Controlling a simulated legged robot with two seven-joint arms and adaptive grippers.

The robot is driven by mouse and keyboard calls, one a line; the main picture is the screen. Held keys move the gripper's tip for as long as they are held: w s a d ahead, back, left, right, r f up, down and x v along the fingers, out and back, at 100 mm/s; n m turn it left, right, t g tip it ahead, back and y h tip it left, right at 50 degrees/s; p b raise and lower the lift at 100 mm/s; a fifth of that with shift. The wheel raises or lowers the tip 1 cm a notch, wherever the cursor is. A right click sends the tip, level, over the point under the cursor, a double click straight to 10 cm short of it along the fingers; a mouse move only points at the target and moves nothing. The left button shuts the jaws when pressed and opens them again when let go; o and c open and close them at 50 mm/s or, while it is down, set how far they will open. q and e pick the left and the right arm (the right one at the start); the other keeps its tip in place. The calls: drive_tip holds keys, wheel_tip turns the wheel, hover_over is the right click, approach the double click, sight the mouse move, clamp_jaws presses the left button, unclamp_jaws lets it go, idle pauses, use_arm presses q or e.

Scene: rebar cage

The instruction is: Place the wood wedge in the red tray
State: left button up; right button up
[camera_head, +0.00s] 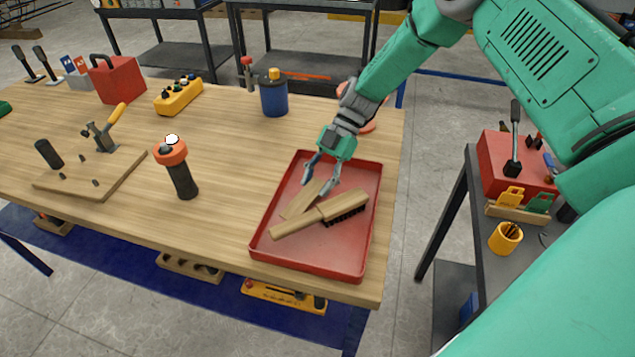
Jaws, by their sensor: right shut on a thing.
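The red tray (278,256) lies on the right front corner of the wooden table. The wood wedge (301,201), a pale tapered piece, is inside the tray's outline. My right gripper (321,187) reaches down over the tray, its fingers shut on the upper end of the wedge. I cannot tell whether the wedge touches the tray floor. A wooden brush (345,206) with dark bristles lies in the tray, right beside the wedge and partly in front of it. My left gripper is not in view.
A black and orange flashlight (178,170) stands left of the tray. A board with a toggle clamp (102,138), a yellow control box (178,96), a red box (117,80) and a blue canister (273,95) are farther off. The table (225,148) is bare between them.

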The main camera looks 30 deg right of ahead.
drive_tip(key=o, duration=1)
drive_tip(key=shift+s+f, duration=0.1)
drive_tip(key=shift+f, duration=0.05)
drive_tip(key=shift+o, duration=1.2)
drive_tip(key=shift+a, duration=0.65)
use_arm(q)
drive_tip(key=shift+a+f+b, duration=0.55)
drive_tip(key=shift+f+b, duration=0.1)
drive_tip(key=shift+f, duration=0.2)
use_arm(e)
drive_tip(key=v, duration=1.2)
drive_tip(key=shift+r, duration=0.25)
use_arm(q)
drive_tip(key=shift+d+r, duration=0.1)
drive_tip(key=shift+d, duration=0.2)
use_arm(e)
drive_tip(key=shift+d+f, duration=0.15)
drive_tip(key=shift+d, duration=0.25)
drive_tip(key=shift+a, duration=0.1)
